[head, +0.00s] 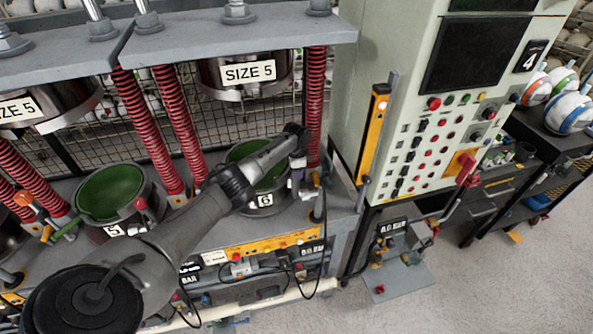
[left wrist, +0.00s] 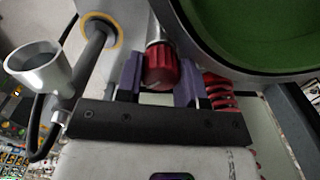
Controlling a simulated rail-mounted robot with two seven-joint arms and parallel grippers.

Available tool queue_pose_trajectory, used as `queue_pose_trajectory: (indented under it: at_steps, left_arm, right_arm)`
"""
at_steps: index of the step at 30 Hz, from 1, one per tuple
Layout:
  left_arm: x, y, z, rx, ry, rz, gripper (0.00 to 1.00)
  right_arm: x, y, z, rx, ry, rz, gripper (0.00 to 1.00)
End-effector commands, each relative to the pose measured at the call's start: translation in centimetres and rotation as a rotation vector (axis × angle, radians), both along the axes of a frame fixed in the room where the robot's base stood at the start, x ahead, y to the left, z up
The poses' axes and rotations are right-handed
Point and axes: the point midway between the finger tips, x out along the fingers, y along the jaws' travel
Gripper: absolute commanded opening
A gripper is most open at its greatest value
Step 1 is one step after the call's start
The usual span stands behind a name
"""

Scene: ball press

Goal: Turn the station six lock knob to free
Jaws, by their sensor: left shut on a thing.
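Station six is a round green-lined mould (head: 268,178) with a "6" label on its front, and its green inside also shows in the left wrist view (left wrist: 275,28). The lock knob (left wrist: 160,66) is red and ribbed, on a metal stem beside the mould's rim. My left gripper (head: 298,180) reaches across to the right side of the mould. In the left wrist view its two purple fingers (left wrist: 159,78) are shut on the knob, one on each side. In the head view my gripper and wrist hide this knob. My right gripper is not in view.
Station five's mould (head: 110,192) stands to the left, with its own red knob (head: 140,204). Red springs (head: 315,110) rise beside station six. The control cabinet (head: 400,100) stands to the right. A grey cup-shaped part (left wrist: 38,66) is close to the gripper's left.

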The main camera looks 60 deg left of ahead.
Motion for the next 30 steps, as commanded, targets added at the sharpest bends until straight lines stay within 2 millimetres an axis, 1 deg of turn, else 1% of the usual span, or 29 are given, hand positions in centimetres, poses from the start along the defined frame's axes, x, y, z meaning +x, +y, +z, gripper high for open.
queue_pose_trajectory:
  at_steps: [12, 13, 20, 30]
  left_arm:
    - [0.09, -0.04, 0.21, -0.002, -0.001, 0.004, 0.12]
    - [0.09, -0.03, 0.21, -0.002, -0.001, 0.004, 0.38]
    - [0.04, -0.01, 0.13, 0.000, -0.001, 0.004, 0.60]
    - [-0.03, 0.04, 0.03, 0.000, 0.001, 0.005, 0.61]
  right_arm:
    - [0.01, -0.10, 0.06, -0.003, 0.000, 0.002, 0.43]
    - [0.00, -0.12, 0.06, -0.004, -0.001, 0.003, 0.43]
    - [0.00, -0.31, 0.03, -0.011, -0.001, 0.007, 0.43]
    - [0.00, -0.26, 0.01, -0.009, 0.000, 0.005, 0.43]
